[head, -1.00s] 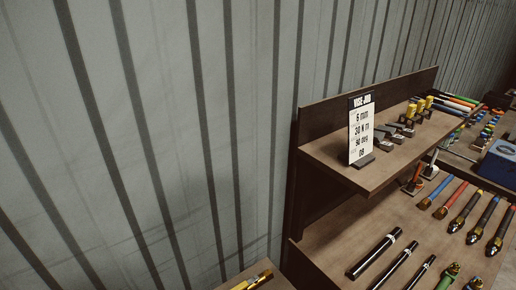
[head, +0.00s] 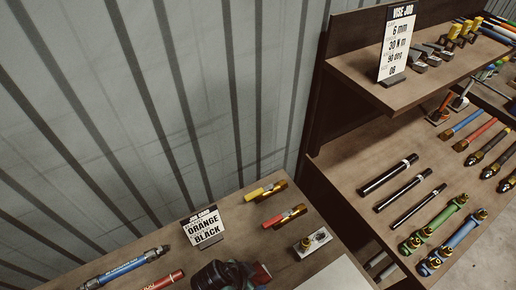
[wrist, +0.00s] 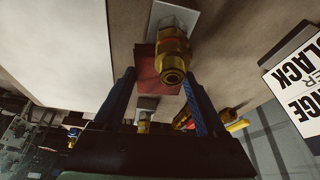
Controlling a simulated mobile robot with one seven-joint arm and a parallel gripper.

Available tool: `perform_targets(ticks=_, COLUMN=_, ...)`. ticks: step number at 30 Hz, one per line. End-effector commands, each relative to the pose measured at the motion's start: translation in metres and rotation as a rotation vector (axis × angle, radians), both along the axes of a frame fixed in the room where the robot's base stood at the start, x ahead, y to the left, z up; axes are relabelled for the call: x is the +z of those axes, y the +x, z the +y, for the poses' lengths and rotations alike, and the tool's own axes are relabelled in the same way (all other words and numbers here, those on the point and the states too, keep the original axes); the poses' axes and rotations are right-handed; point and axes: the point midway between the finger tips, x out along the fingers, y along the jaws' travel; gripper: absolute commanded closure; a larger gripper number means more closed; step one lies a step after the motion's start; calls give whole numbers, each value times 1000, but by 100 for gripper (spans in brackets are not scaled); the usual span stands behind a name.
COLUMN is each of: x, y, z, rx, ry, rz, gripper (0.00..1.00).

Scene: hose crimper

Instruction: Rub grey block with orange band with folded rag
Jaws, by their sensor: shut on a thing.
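My gripper (wrist: 160,100) is shut on a red folded piece that looks like the folded rag (wrist: 146,70), held between its blue fingers. In the head view, the dark gripper is at the bottom edge, with the red rag (head: 262,273) showing at its right side. Just beyond the rag in the wrist view is a brass fitting (wrist: 173,58), partly overlapping it; I cannot tell whether they touch. A pale block with a brass-coloured part (head: 314,242) lies on the bench right of my gripper. I cannot clearly make out a grey block with an orange band.
The bench carries a job card (head: 204,227), a blue hose (head: 125,268), a red hose (head: 165,281) and two brass-ended pieces (head: 285,216). A shelf with a vise card (head: 397,45) and black rods (head: 390,174) stands to the right. A ribbed wall is behind.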

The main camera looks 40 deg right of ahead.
Motion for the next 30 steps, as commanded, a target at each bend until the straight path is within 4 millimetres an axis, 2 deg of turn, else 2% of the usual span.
perform_targets(ticks=4, x=-2, y=2, z=11, rx=2, ry=2, rz=1, gripper=71)
perform_targets(ticks=10, x=0, y=2, z=11, rx=0, ry=2, rz=1, gripper=71)
perform_targets(ticks=21, x=-3, y=-5, z=-15, rx=-3, ry=2, rz=2, gripper=71)
perform_targets(ticks=30, x=-3, y=-9, z=-27, rx=-4, ry=2, rz=5, gripper=71)
